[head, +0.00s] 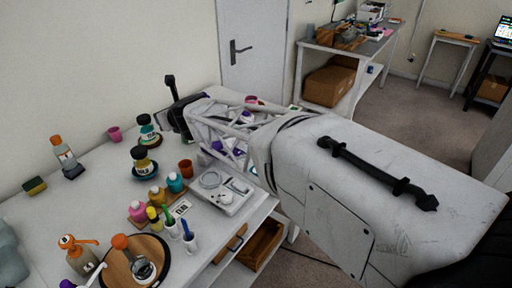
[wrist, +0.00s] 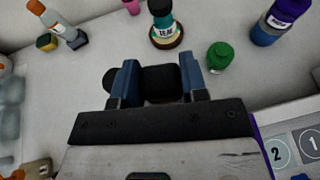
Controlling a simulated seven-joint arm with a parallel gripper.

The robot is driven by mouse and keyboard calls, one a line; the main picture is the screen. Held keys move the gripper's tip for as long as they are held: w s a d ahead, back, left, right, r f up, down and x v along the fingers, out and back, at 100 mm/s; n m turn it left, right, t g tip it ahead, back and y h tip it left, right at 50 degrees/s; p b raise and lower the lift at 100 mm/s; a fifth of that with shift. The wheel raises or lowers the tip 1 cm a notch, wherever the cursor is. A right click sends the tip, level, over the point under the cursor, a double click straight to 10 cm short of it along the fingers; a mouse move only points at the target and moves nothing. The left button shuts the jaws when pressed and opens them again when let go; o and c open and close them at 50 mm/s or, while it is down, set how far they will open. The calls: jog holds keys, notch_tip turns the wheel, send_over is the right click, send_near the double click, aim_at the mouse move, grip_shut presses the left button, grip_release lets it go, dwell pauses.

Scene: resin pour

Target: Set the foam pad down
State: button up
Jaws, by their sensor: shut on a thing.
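My gripper (wrist: 158,64) is shut on a black thing, which I take for the foam pad (wrist: 160,84). In the wrist view its dark block sits between the two blue fingers, with a rounded end showing past the left finger. In the head view my gripper (head: 182,108) is over the back of the white table, near the wall, and is mostly hidden by my arm. A dark upright piece with a knobbed top (head: 170,88) shows there; I cannot tell whether it belongs to the pad. Whether the pad touches the table is unclear.
The teal-labelled bottle (wrist: 162,20) on a round base, a green cap (wrist: 220,56) and a purple-capped bottle (wrist: 282,22) stand beyond my fingers. A yellow-green sponge (head: 35,186) lies left. Paint bottles (head: 157,196) and a pale tray (head: 222,190) crowd the front. Bare table shows left of my gripper.

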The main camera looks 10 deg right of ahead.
jog(key=s+d+r+n, duration=0.1)
jog(key=s+d, duration=0.2)
jog(key=d, duration=0.7)
jog(key=s+d+r+g+y, duration=0.1)
jog(key=s+d, duration=0.3)
jog(key=d, duration=0.6)
jog(key=s+d+r+n, duration=0.1)
jog(key=s+d+r, duration=0.15)
jog(key=d, duration=0.75)
notch_tip(320, 180, down, 15)
jog(key=shift+s+a+r, duration=0.2)
jog(key=w, duration=0.5)
jog(key=w+f, duration=0.1)
jog(key=w, duration=1)
jog(key=shift+a+f, duration=0.25)
jog(key=shift+a, duration=0.15)
jog(key=shift+f, duration=1.75)
jog(key=shift+f, duration=0.7)
